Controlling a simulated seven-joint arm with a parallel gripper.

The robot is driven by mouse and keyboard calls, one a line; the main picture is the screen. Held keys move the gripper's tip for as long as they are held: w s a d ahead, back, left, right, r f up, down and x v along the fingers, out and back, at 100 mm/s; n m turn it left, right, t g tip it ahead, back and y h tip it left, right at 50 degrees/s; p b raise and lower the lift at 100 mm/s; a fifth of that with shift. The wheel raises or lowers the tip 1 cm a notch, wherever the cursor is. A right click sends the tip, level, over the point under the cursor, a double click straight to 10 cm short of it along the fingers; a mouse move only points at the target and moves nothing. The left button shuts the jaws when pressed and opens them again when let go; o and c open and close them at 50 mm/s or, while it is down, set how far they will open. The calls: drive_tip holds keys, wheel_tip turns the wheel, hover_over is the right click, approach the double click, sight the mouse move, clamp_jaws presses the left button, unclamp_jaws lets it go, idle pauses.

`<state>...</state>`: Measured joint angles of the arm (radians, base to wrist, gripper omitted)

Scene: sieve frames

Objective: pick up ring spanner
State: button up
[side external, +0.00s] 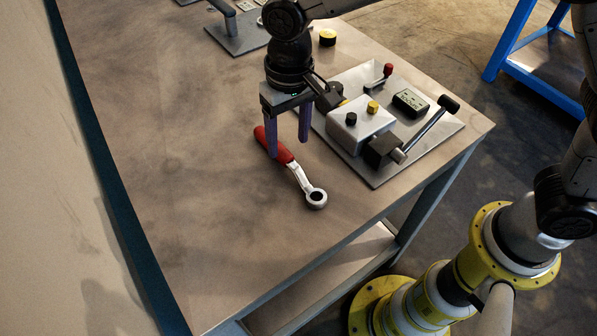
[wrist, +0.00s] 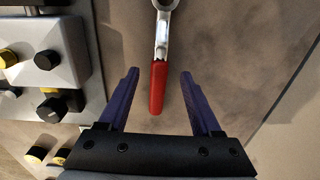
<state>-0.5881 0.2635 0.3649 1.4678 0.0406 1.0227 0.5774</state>
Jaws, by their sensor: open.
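The ring spanner (side external: 300,178) lies on the table, with a red handle and a silver shank ending in a ring toward the table's front edge. In the wrist view its red handle (wrist: 158,88) points toward my gripper, and the ring end is cut off at the top edge. My gripper (side external: 287,148) is open above the handle, its two purple fingers pointing down. In the wrist view the fingertips (wrist: 159,72) stand apart on either side of the red handle, with nothing held. I cannot tell exactly how high the fingertips are above the table.
A metal plate (side external: 377,172) with a control box (side external: 360,133), knobs and a black-ended lever (side external: 430,125) stands close to the right of my gripper. A yellow-topped round knob (side external: 327,37) and another plate (side external: 238,42) are farther back. The table left of the spanner is clear.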

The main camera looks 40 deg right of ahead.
sight(286, 154)
drive_tip(key=shift+w+a+f, duration=0.1)
drive_tip(key=shift+w+f, duration=0.05)
drive_tip(key=shift+f, duration=1.25)
drive_tip(key=shift+w+f, duration=0.15)
drive_tip(key=shift+f, duration=1.25)
clamp_jaws()
drive_tip(key=shift+r, duration=0.1)
